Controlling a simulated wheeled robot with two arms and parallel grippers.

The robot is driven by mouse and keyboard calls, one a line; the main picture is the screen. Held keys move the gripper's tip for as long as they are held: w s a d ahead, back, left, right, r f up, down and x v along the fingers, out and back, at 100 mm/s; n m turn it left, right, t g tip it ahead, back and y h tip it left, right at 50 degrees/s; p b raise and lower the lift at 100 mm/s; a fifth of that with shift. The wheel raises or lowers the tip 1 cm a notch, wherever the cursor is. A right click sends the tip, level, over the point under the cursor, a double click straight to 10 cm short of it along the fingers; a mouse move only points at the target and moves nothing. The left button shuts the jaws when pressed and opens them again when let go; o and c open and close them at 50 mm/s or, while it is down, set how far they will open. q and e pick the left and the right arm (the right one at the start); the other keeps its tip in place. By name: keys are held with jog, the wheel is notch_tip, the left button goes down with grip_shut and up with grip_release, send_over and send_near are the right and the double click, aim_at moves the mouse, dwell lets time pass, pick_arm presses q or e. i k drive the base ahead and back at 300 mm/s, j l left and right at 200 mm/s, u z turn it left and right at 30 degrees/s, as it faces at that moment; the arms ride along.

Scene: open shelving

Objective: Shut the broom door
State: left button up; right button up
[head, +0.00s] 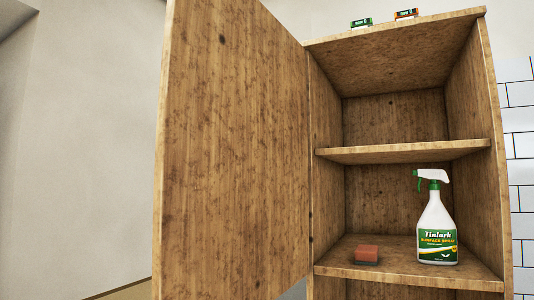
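The broom door (235,150) is a tall wooden panel hinged on the left side of a wooden cabinet (400,151). It stands wide open, swung out toward me and to the left. Its free edge is the near left edge, and its lower end runs out of the picture. The cabinet's front is uncovered. Neither of my grippers shows in the head view.
A white and green spray bottle (437,226) and a reddish sponge (366,254) stand on a shelf inside. Two small boxes, green (361,22) and orange (406,14), sit on top. A plain wall (80,140) is at left, with white tiles (520,160) at right.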

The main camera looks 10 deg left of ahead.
aim_at(230, 210)
jog(key=i+j+z, duration=0.2)
jog(key=j, duration=0.3)
jog(key=i+j+z, duration=0.25)
jog(key=j, duration=0.3)
jog(key=j+z, duration=0.2)
jog(key=j, duration=0.35)
jog(key=j+z, duration=0.25)
jog(key=j, duration=0.3)
jog(key=i, duration=0.05)
